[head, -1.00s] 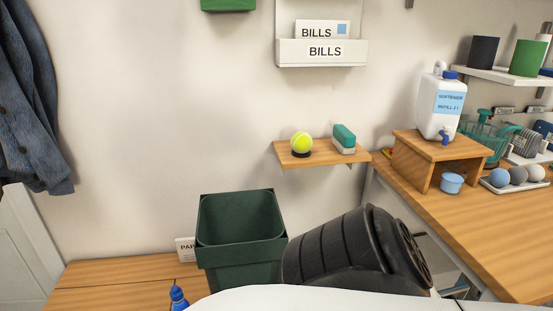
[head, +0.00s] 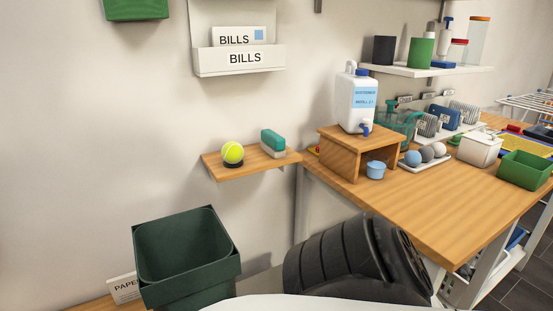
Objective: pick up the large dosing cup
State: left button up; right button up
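A small light-blue cup (head: 375,170) stands on the wooden counter in the head view, at the front right of a wooden riser (head: 338,155). It sits below the blue tap of a white softener jug (head: 357,103). It may be the large dosing cup; no label shows on it and I see no second cup like it. Neither of my grippers is in view. A black ribbed part, which looks like my own arm, fills the bottom middle and hides the floor and part of the counter's near side.
A tray with several balls (head: 425,157) stands right of the cup. Farther right are a white tub (head: 479,150) and a green bin (head: 525,171). A dark green bin (head: 184,250) is at lower left. A small shelf (head: 252,166) holds a tennis ball. The counter's front is clear.

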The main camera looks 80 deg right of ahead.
aim_at(378, 161)
jog(key=z, duration=2.4)
